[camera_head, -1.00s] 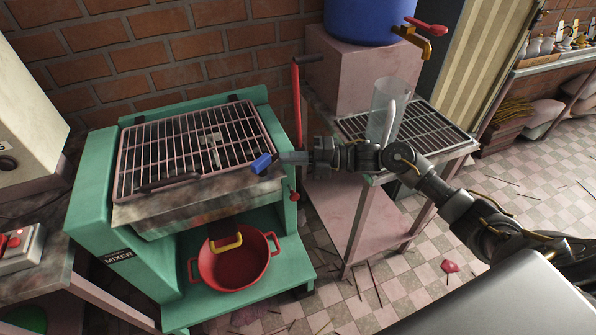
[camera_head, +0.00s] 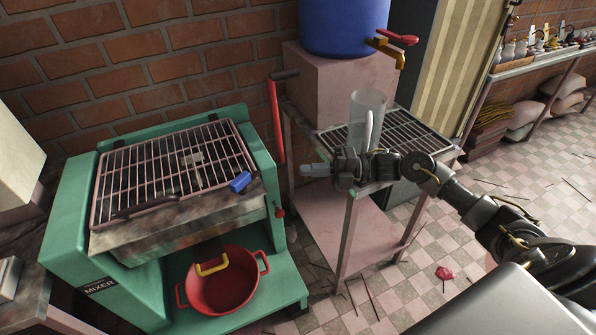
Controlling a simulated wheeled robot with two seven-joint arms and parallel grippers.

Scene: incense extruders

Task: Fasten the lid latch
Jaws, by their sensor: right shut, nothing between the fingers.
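The green mixer (camera_head: 65,225) stands at the left, with its barred grille lid (camera_head: 127,160) lying down flat over the top. A small blue latch tab (camera_head: 240,182) sits at the front right corner of the lid. Whether it is engaged cannot be told from here. My right gripper (camera_head: 304,170) is shut and empty, to the right of the blue tab and clear of the mixer, pointing left. My left gripper is not in view.
A red lever (camera_head: 277,120) with a dark handle rises behind the mixer's right side. A pink rack table (camera_head: 430,148) holds a clear cylinder (camera_head: 367,110) close behind my right arm. A blue barrel (camera_head: 345,25) with a tap stands behind. A red pot (camera_head: 225,290) sits low in the mixer.

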